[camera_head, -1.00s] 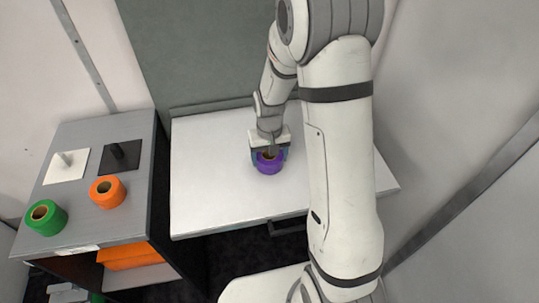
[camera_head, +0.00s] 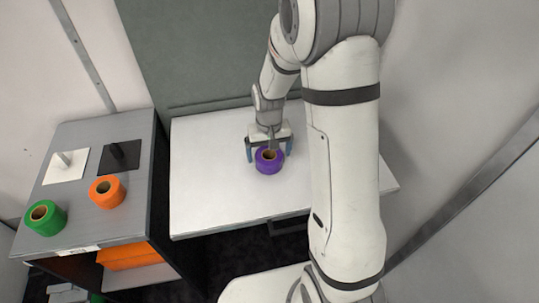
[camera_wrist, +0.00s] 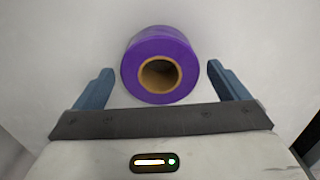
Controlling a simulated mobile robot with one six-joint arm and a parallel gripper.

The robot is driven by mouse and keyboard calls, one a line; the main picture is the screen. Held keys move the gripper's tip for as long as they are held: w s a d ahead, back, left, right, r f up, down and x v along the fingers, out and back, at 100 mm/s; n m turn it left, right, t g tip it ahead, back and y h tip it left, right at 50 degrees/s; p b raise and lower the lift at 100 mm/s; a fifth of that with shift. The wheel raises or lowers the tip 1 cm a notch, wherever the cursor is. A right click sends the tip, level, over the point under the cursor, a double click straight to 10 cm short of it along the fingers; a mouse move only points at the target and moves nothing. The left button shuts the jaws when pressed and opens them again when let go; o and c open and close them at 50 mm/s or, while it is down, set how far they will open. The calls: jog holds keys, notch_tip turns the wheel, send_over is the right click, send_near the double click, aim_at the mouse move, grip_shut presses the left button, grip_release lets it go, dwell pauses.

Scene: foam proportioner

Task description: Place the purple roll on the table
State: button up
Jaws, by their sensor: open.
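The purple roll (camera_head: 269,161) rests on the white table (camera_head: 210,190), with its brown core hole facing up. In the wrist view the purple roll (camera_wrist: 160,64) lies between and slightly beyond the two blue fingers, with a gap on each side. My gripper (camera_head: 269,152) is open around the roll's far side, just behind it in the head view. In the wrist view my gripper (camera_wrist: 158,85) holds nothing.
A grey cabinet (camera_head: 75,220) stands at the left. On it are a green roll (camera_head: 46,218), an orange roll (camera_head: 107,192), a white peg plate (camera_head: 66,166) and a black peg plate (camera_head: 119,157). The table's left half is clear.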

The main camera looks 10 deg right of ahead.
notch_tip(320, 180, up, 10)
jog(key=s+d+r+t, duration=0.1)
jog(key=s+r, duration=0.3)
jog(key=s, duration=0.5)
jog(key=s+d+r+t, duration=0.1)
jog(key=s+r, duration=0.3)
jog(key=s, duration=0.5)
jog(key=shift+s+d+r+t, duration=0.15)
jog(key=shift+s+r+t, duration=0.15)
jog(key=shift+s+t, duration=0.1)
jog(key=shift+c, duration=0.2)
